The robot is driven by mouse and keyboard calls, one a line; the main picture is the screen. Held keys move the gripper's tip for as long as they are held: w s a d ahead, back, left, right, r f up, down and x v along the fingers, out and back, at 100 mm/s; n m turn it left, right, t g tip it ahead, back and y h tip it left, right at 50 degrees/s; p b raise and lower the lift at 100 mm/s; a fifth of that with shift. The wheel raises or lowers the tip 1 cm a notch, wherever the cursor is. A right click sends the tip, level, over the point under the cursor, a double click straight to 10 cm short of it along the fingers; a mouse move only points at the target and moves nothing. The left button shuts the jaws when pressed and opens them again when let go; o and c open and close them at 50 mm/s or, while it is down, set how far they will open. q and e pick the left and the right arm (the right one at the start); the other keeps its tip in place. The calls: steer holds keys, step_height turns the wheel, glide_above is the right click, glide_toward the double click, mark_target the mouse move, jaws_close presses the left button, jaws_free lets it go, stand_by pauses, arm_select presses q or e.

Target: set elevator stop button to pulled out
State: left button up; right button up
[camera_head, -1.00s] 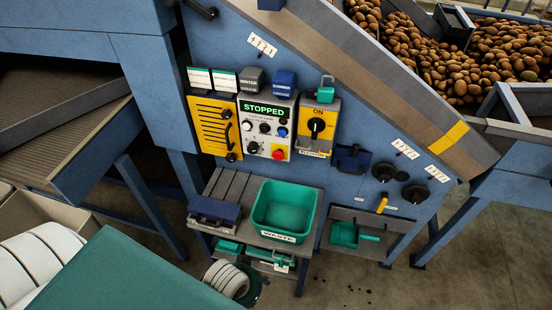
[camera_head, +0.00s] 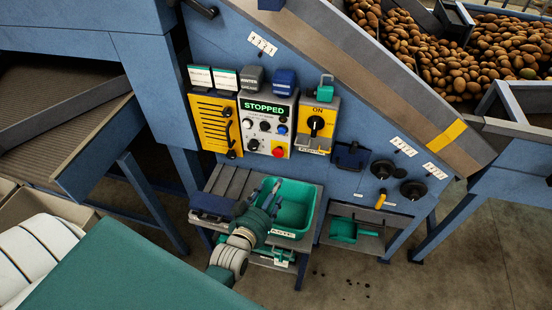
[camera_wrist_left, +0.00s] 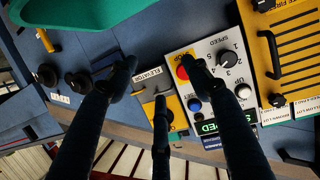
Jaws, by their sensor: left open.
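The red stop button (camera_head: 278,152) sits at the lower right of the grey control panel (camera_head: 266,125), whose display reads STOPPED. I cannot tell whether the button is pushed in or pulled out. It also shows in the left wrist view as a red cap (camera_wrist_left: 182,72) on a yellow patch, partly hidden beside a dark finger. My left gripper (camera_head: 270,187) is open and empty, in front of and below the panel, over the green bin. In the left wrist view its spread fingers (camera_wrist_left: 163,76) point toward the panels. My right gripper is not in view.
A yellow switch box (camera_head: 318,125) marked ON is right of the panel; a yellow slatted cover (camera_head: 214,124) is left. The green bin (camera_head: 298,235) stands on a shelf below. A teal surface (camera_head: 130,275) fills the lower left. Black knobs (camera_head: 413,190) are further right.

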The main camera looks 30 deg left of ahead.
mark_target(278, 155)
arm_select(q)
steer(key=w+a+t+b, duration=0.1)
steer(key=w, duration=0.2)
steer(key=w+a+r+n+t+y+b, duration=0.1)
steer(key=w+b, duration=0.1)
steer(key=w, duration=0.1)
steer(key=w+a+n+y+b, duration=0.1)
steer(key=w+a, duration=0.1)
steer(key=w, duration=0.2)
steer(key=shift+w+r+t, duration=0.1)
steer(key=shift+r+t, duration=0.2)
steer(key=shift+t, duration=0.1)
steer(key=shift+w+r, duration=0.15)
steer(key=shift+w, duration=0.35)
